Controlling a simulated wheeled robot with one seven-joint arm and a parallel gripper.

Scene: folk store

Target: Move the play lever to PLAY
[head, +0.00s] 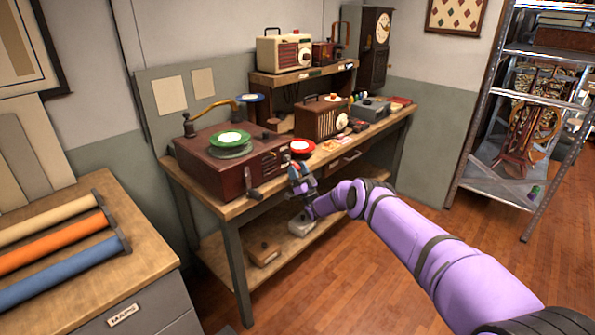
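The dark red record player (222,168) stands on the left end of the wooden workbench, with a green disc (232,139) on top. A small lever with a dark handle (253,192) hangs at its front face, low and left of centre; it looks like the play lever, but no PLAY marking is readable. My gripper (294,173) is in front of the bench edge, right of the lever and apart from it. Its fingers are small and partly hidden by the wrist, so I cannot tell whether they are open or shut.
A red disc with a pale centre (303,146) is just behind my gripper. A brown radio (322,119) stands farther right on the workbench (215,207). A map cabinet (135,290) with rolled tubes is at the left front. The wooden floor (330,285) before the bench is clear.

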